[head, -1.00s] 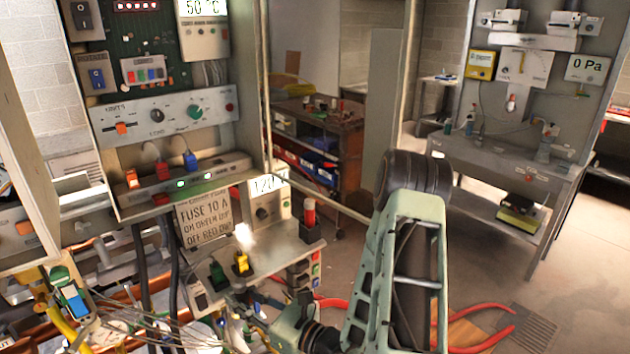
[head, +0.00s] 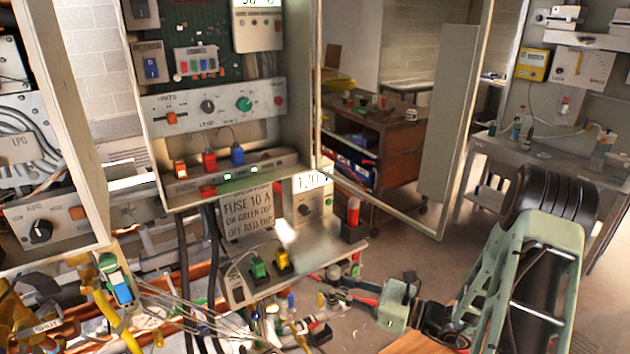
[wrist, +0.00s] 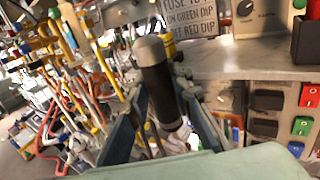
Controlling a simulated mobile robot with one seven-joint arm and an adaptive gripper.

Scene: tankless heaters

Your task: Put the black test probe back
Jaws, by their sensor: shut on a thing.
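The black test probe (wrist: 156,80), a black cylinder with a grey metal-like top, stands nearly upright between the fingers of my gripper (wrist: 162,95) in the wrist view. My gripper is shut on it. In the head view my gripper (head: 345,292) is below and in front of the small grey shelf (head: 318,258); the probe cannot be made out clearly there. A red probe (head: 353,212) stands in a black holder (head: 353,232) at the shelf's right end. That holder shows at the upper right of the wrist view (wrist: 308,42).
On the shelf are a green plug (head: 258,268), a yellow plug (head: 282,260), a meter reading 120 (head: 308,203) and a fuse sign (head: 247,212). Pipes and cables crowd the lower left. Coloured switches (wrist: 300,126) line the shelf's front. An open cabinet door (head: 395,200) stands right.

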